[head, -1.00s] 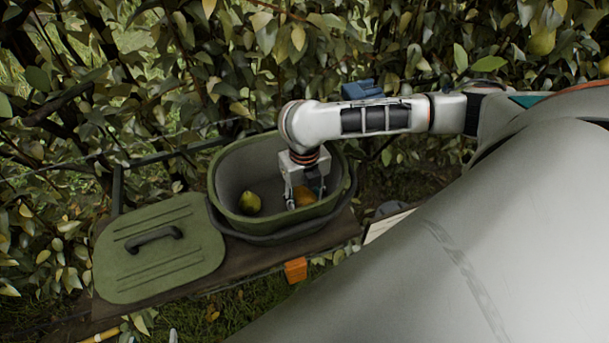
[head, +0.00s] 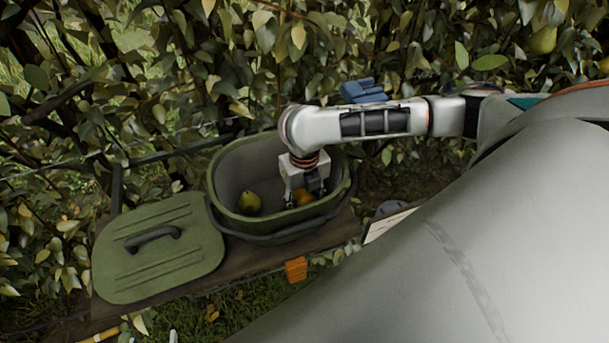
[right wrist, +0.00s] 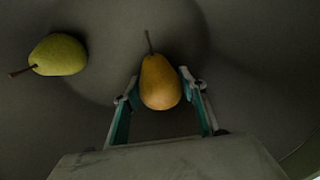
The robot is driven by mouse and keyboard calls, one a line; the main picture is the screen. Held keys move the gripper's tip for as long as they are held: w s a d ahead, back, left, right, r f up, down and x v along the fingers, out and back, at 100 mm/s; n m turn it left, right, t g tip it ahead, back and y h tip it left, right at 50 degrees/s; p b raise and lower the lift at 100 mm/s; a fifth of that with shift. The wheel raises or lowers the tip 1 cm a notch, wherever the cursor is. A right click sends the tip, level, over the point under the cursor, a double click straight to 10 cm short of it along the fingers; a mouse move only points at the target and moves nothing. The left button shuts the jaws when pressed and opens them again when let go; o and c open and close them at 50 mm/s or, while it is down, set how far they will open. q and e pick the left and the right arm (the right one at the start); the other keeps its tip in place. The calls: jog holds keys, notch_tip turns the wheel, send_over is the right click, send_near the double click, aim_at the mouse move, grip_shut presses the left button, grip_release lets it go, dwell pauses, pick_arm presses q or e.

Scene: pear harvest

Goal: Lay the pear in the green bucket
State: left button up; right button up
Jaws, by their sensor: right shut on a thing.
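The green bucket (head: 232,178) stands open on a wooden plank, with its handle lowered at the front. My right gripper (head: 305,199) reaches down inside it from the right. It is shut on a yellow-orange pear (right wrist: 160,88), with one finger on each side and the stem pointing away from the palm. In the head view this pear is partly hidden by the gripper, low in the bucket. A green pear (head: 249,203) lies on the bucket floor to the left, apart from the held one; it also shows in the right wrist view (right wrist: 58,55). My left gripper is out of view.
A green lid (head: 160,258) with a dark handle lies on the plank (head: 255,257) left of the bucket. An orange block (head: 296,269) is at the plank's front edge.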

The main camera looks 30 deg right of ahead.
jog(key=shift+f, duration=0.4)
dwell(0.3)
jog(key=o, duration=1.3)
notch_tip(320, 180, up, 12)
